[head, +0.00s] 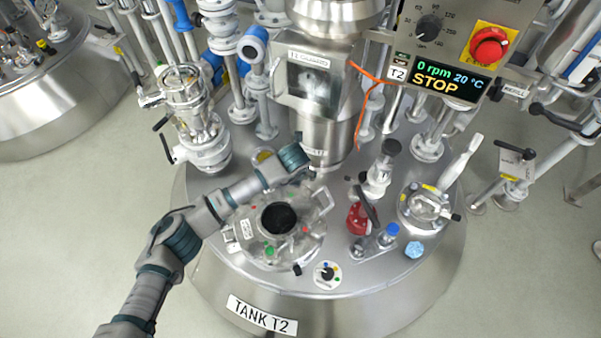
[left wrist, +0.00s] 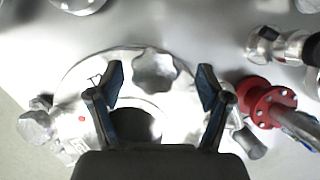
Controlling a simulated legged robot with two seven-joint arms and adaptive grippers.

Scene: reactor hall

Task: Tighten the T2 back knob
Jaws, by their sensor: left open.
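In the left wrist view, a grey lobed knob (left wrist: 157,69) sits at the back edge of the round hatch lid (left wrist: 85,75). My left gripper (left wrist: 161,80) is open and empty. Its two fingers show on either side of the knob, apart from it in the picture; I cannot tell the height between them. In the head view, my left arm reaches over the back of the hatch on tank T2 (head: 335,300). The knob is not clearly visible there, and the fingers are mostly hidden. My right gripper is not in view.
The hatch has a dark round opening (head: 279,217). A steel column with a guard box (head: 315,82) rises behind. The T2 display (head: 447,78) reads 0 rpm, 20 °C, STOP.

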